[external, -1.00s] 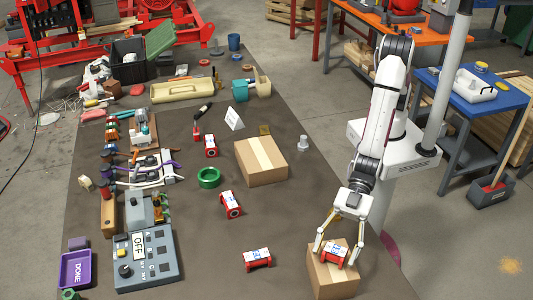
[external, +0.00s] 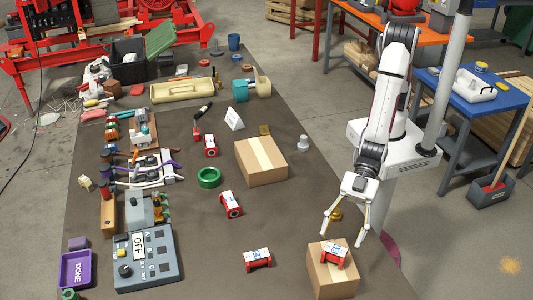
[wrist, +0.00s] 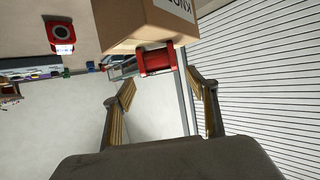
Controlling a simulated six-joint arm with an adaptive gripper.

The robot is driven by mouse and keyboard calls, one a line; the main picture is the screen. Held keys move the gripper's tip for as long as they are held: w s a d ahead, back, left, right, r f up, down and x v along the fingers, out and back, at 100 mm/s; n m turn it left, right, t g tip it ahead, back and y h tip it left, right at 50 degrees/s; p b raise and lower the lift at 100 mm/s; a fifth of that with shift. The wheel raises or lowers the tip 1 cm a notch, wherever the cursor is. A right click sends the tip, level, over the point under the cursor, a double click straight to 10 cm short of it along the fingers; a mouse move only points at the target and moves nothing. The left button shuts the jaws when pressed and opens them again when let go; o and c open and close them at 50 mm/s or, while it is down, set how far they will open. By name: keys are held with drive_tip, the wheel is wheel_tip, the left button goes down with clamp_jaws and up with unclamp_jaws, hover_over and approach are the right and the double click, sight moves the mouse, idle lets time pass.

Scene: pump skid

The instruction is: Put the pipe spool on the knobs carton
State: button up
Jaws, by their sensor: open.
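A red and white pipe spool (external: 333,254) lies on top of a small brown carton (external: 329,282) at the front right of the mat. In the wrist view, the carton (wrist: 140,22) bears a partly cut-off label starting "KNO", and the red spool (wrist: 157,60) touches its face. My gripper (external: 343,238) is open and empty, behind and a little above the spool, with its fingers apart. Its fingers also show open in the wrist view (wrist: 165,90), clear of the spool.
Similar red and white spools lie on the mat at front centre (external: 257,259), middle (external: 231,204) and farther back (external: 210,145). A larger taped carton (external: 261,162) and a green ring (external: 209,178) stand mid-mat. A grey control box (external: 145,260) is at left.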

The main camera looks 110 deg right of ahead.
drive_tip(key=v, duration=0.7)
drive_tip(key=shift+d+r, duration=0.1)
idle(0.9)
drive_tip(key=d+r+m+h, duration=0.2)
drive_tip(key=d+r+h, duration=0.15)
drive_tip(key=d, duration=0.85)
drive_tip(key=d+r+m+h, duration=0.2)
drive_tip(key=d+r, duration=0.3)
drive_tip(key=d, duration=0.7)
drive_tip(key=s+d+r+m+g+h, duration=0.2)
drive_tip(key=s+d+m+g+h, duration=0.2)
drive_tip(key=s+d, duration=1.6)
drive_tip(key=shift+d+r+m, duration=0.25)
drive_tip(key=shift+m, duration=0.25)
